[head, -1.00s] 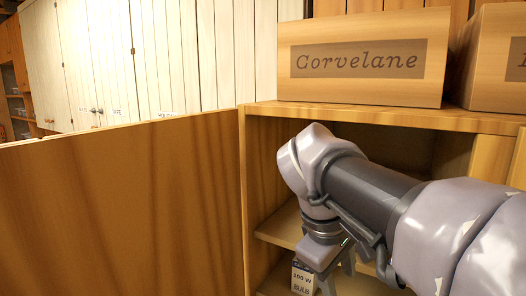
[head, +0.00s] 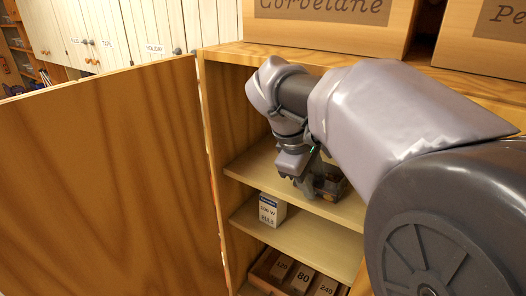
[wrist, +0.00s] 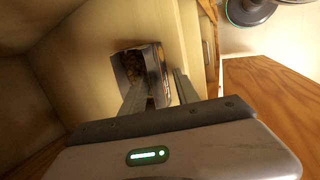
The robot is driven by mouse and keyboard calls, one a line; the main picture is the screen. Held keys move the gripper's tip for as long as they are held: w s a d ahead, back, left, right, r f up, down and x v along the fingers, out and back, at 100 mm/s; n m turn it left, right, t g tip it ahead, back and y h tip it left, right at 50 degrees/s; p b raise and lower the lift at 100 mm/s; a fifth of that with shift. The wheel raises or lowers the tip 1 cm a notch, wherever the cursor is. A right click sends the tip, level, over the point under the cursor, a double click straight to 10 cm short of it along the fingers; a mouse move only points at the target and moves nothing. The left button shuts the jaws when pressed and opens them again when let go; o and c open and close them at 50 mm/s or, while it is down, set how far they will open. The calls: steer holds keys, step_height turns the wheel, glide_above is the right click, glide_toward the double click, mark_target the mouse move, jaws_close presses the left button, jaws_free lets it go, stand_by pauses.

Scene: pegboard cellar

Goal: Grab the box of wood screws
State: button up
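A small open-topped box with brown contents, likely the wood screws (head: 329,184), stands on the upper inner shelf of the open cabinet. Its label cannot be read.
A 100 W bulb box (head: 271,210) stands on the shelf below. Boxes marked 120, 80 and 240 (head: 302,279) sit in a tray at the bottom. The open cabinet door (head: 110,170) fills the left. A Corvelane crate (head: 335,32) stands on top.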

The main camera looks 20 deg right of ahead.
steer(key=shift+d, duration=0.25)
jaws_close()
steer(key=shift+a, duration=0.1)
steer(key=shift+r, duration=0.1)
stand_by(0.7)
